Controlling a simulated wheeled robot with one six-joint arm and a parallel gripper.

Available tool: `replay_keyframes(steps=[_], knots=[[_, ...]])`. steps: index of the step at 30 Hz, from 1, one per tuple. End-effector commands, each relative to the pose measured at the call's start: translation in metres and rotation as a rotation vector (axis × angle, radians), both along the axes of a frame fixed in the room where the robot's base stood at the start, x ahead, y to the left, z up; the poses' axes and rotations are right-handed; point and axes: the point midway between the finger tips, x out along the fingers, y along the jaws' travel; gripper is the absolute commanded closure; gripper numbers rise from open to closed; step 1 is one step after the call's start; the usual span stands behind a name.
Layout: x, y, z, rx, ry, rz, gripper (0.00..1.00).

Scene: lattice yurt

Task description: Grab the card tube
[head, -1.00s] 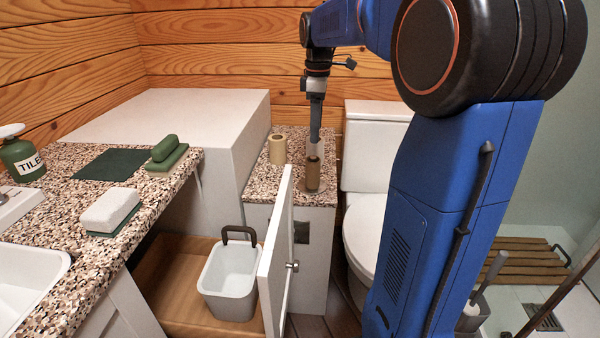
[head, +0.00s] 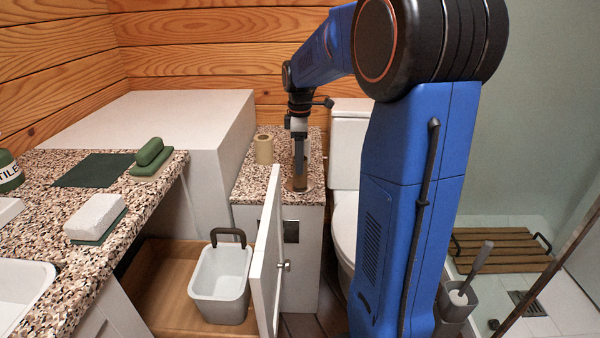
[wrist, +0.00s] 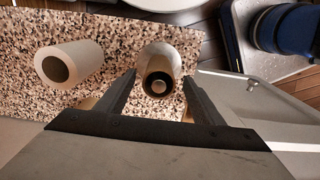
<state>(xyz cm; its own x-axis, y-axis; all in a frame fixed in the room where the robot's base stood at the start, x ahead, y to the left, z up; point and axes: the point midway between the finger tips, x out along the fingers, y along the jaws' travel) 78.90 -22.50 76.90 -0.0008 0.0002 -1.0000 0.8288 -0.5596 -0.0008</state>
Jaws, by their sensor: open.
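The card tube (head: 300,184) is brown and stands upright on the speckled counter (head: 252,184) beside the toilet. In the wrist view the card tube (wrist: 159,66) is seen from above, with a dark ring at its near end and a small pale round spot inside. My gripper (head: 300,168) points down over it. In the wrist view my gripper (wrist: 160,78) is open, one finger on each side of the tube's near end. Gaps show between fingers and tube there. In the head view the fingers hide part of the tube.
A cream roll (head: 264,149) stands left of the tube; it also shows in the wrist view (wrist: 68,65). An open white cabinet door (head: 266,265) rises in front of the counter, near a grey bucket (head: 221,290). The toilet (head: 344,220) is to the right.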

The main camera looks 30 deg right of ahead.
Motion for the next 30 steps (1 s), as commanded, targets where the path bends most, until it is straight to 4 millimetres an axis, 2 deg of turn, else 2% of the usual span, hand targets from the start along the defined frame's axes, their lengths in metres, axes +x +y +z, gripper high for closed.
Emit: replay_keyframes(steps=[5,15,24,25,26,30], knots=[[0.0,0.0,-0.01,0.0,0.0,0.0,0.39],[0.001,-0.001,-0.051,0.001,0.001,0.0,0.39],[0.001,-0.001,-0.056,0.0,0.0,0.0,0.39],[0.001,-0.001,-0.056,-0.001,-0.001,0.0,0.41],[0.001,-0.001,-0.056,-0.001,-0.001,0.0,0.48],[0.001,-0.001,-0.056,-0.001,-0.001,0.0,0.82]])
